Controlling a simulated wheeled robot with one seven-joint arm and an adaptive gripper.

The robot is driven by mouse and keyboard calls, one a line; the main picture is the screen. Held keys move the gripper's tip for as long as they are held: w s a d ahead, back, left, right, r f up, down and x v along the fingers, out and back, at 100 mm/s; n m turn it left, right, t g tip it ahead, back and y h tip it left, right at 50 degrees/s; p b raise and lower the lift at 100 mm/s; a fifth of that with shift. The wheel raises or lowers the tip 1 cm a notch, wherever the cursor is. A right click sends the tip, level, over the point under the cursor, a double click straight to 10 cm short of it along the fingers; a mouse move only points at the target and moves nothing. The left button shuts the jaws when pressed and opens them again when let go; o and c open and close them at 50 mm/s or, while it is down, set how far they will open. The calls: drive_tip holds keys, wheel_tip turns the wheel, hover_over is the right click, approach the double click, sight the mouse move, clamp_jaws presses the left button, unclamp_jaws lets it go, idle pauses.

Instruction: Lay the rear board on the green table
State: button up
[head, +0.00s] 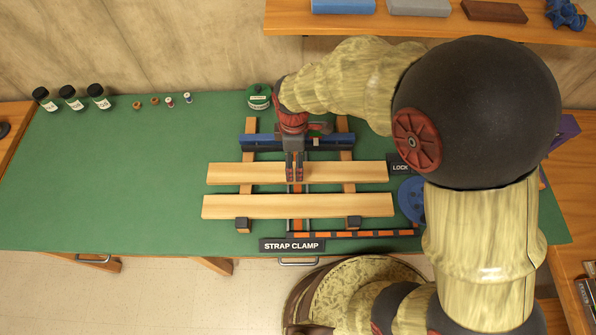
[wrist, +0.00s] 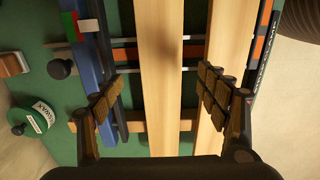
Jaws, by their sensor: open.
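The rear board (head: 345,173) is a pale wooden plank lying flat across the wooden rails of the strap clamp (head: 348,140). A similar front board (head: 345,206) lies parallel to it, with a narrow gap between. My gripper (head: 294,179) points down over the middle of the rear board. In the wrist view my gripper (wrist: 162,88) is open and empty, with the rear board (wrist: 155,60) between its fingers. The right finger appears over the front board (wrist: 225,50), the left over the dark edge of the blue bar (wrist: 92,70). The green table (head: 120,175) carries the clamp.
A green tin (head: 259,97) stands behind the clamp. A blue disc (head: 411,197) lies at the clamp's right. A shelf (head: 430,22) overhangs the back.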

drive_tip(key=f, duration=0.2)
drive_tip(key=f+b, duration=0.1)
drive_tip(key=f, duration=0.1)
drive_tip(key=d+f+b, duration=0.1)
drive_tip(key=f, duration=0.1)
drive_tip(key=shift+r, duration=0.1)
drive_tip(key=shift+c, duration=1.2)
drive_tip(key=c, duration=1.5)
drive_tip(key=shift+c, duration=0.2)
